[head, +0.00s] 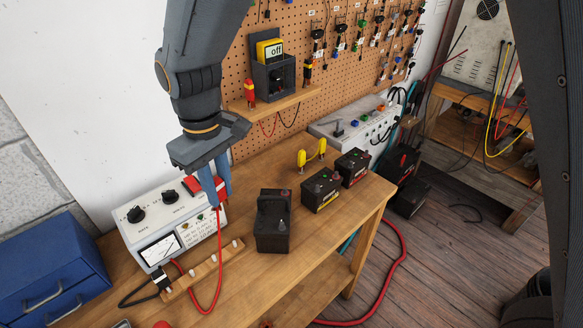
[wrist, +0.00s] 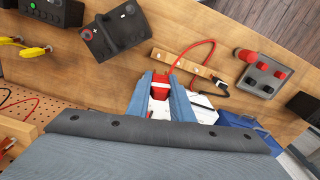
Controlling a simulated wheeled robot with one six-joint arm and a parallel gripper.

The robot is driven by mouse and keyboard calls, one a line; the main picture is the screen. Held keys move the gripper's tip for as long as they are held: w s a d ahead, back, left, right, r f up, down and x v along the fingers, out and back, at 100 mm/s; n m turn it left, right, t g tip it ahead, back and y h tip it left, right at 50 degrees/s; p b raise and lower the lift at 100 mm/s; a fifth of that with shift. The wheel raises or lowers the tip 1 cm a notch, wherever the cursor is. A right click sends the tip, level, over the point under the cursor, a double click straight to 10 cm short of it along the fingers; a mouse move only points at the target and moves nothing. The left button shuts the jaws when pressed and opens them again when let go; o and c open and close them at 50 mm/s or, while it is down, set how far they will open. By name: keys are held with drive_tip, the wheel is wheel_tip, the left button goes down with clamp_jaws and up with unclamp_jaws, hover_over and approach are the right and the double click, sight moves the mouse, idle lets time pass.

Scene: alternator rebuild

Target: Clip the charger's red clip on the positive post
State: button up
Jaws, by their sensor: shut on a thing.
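My gripper (head: 221,194) is shut on the red clip, which shows between the blue fingertips in the wrist view (wrist: 159,82). It is held in the air near the charger (head: 137,232), a pale box with black knobs and a meter. A red cable (head: 219,262) hangs from the clip toward the wooden clip rack (head: 205,271). The black clip (head: 160,279) sits at the rack's left end. A black battery (head: 272,238) stands right of the gripper, apart from it. It shows in the wrist view (wrist: 122,36) with a reddish post (wrist: 87,33).
Two more black batteries (head: 321,192) (head: 352,167) stand farther right on the bench, near a yellow-handled tool (head: 312,152). A blue drawer box (head: 50,270) is at the left. A pegboard shelf (head: 275,101) rises behind. Bare bench (head: 250,280) lies between rack and front edge.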

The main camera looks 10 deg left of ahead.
drive_tip(key=w+d+n+b, duration=0.1)
drive_tip(key=w+d+n, duration=0.2)
drive_tip(key=w+d, duration=0.9)
drive_tip(key=b, duration=0.2)
hover_over(285, 188)
drive_tip(key=shift+n, duration=0.3)
wheel_tip(285, 188, down, 4)
drive_tip(key=shift+f, duration=0.6)
drive_tip(key=shift+f+b, duration=0.7)
drive_tip(key=shift+f, duration=0.55)
drive_tip(key=o, duration=0.8)
drive_tip(key=shift+o, duration=0.2)
drive_tip(key=shift+r, duration=0.1)
